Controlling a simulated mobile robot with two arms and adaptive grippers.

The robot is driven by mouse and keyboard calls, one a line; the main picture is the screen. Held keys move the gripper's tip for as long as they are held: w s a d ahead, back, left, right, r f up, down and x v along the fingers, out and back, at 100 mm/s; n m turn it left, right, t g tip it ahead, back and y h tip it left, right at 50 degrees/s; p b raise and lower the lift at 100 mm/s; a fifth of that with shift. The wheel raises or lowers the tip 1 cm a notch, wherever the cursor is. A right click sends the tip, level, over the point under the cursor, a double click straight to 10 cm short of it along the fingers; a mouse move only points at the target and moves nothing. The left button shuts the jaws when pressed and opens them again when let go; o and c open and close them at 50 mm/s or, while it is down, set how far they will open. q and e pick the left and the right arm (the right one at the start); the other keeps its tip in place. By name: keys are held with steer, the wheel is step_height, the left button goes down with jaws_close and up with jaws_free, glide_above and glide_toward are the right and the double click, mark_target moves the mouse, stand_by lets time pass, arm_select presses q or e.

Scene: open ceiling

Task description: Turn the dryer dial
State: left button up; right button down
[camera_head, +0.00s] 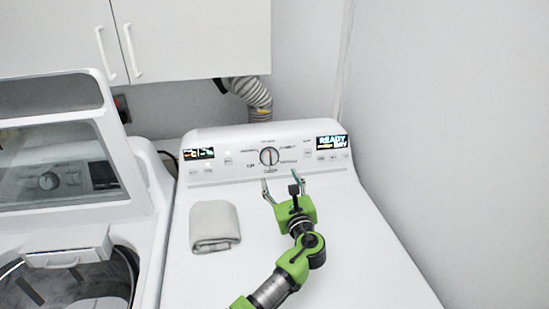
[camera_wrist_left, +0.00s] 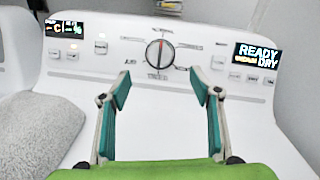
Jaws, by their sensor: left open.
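The dryer (camera_head: 345,235) stands in the middle with its white control panel at the back. The round dial (camera_head: 269,156) is in the panel's middle; its pointer line stands close to vertical. In the left wrist view the dial (camera_wrist_left: 160,53) is ahead of the fingers, with a red mark on its pointer. My left gripper (camera_head: 283,186) is open and empty, just in front of and below the dial, not touching it. In the left wrist view its two fingers (camera_wrist_left: 160,88) are spread, with the dial above and between their tips. My right gripper is not in view.
A folded grey towel (camera_head: 214,226) lies on the dryer top left of my arm. A washer (camera_head: 75,200) with its lid raised stands at left. White cabinets (camera_head: 190,40) hang above, a vent hose (camera_head: 254,97) behind. The dryer top right of my arm is clear.

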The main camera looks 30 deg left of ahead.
mark_target(271, 159)
arm_select(q)
steer(key=b+x, duration=0.2)
steer(key=x, duration=0.1)
steer(key=b+x, duration=0.1)
steer(key=x, duration=0.3)
steer(key=b+x, duration=0.2)
steer(key=x, duration=0.1)
steer(key=shift+w+a+f+b, duration=0.15)
steer(key=shift+w+f+b, duration=0.05)
steer(key=shift+f+b, duration=0.15)
steer(key=shift+w+a+r, duration=0.1)
steer(key=shift+w+a, duration=0.1)
steer(key=shift+w, duration=0.05)
steer(key=shift+w+a+r+b, duration=0.15)
steer(key=shift+w+a+b, duration=0.15)
steer(key=shift+b, duration=0.1)
steer(key=c, duration=1.1)
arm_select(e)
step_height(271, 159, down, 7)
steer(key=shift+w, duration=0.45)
